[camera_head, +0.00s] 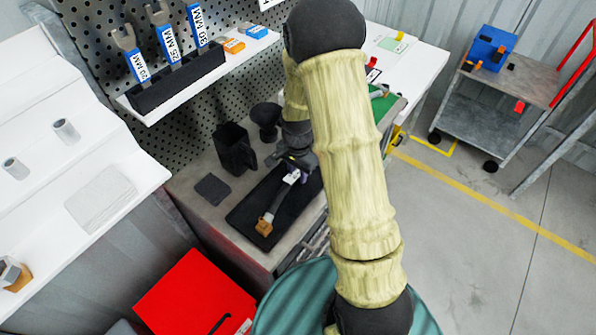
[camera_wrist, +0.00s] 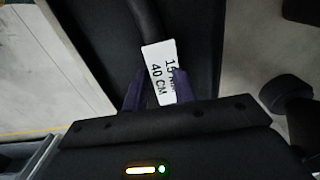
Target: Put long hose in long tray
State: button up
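The long hose lies along the long tray in the head view, with its brass end fitting (camera_head: 264,226) over the tray's near end. The long tray (camera_head: 243,213) is a narrow black tray on the grey workbench. My gripper (camera_head: 298,176) is over the tray, at the hose's white label. In the wrist view my gripper (camera_wrist: 156,85) has its purple fingers against both sides of the label (camera_wrist: 158,58), which reads 15 MM, 40 CM. The black hose (camera_wrist: 146,18) runs up from there above the dark tray (camera_wrist: 200,40). The hose's far end is hidden. I cannot tell whether it touches the tray floor.
A black square holder (camera_head: 234,150) and a black round cup (camera_head: 266,118) stand behind the tray. A small dark pad (camera_head: 213,189) lies left of it. A red box (camera_head: 195,295) stands below the bench. A cart (camera_head: 490,100) stands at right on mostly clear floor.

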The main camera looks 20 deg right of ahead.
aim_at(297, 175)
jog(key=shift+o, duration=1.1)
notch_tip(297, 175, up, 12)
jog(key=shift+r, duration=0.15)
jog(key=s+r+n+t, duration=0.2)
jog(key=s+r+n, duration=0.1)
jog(key=s+n, duration=0.7)
jog(key=s+a, duration=0.1)
jog(key=s, duration=0.2)
jog(key=shift+n+t, duration=0.3)
jog(key=shift+n, duration=0.1)
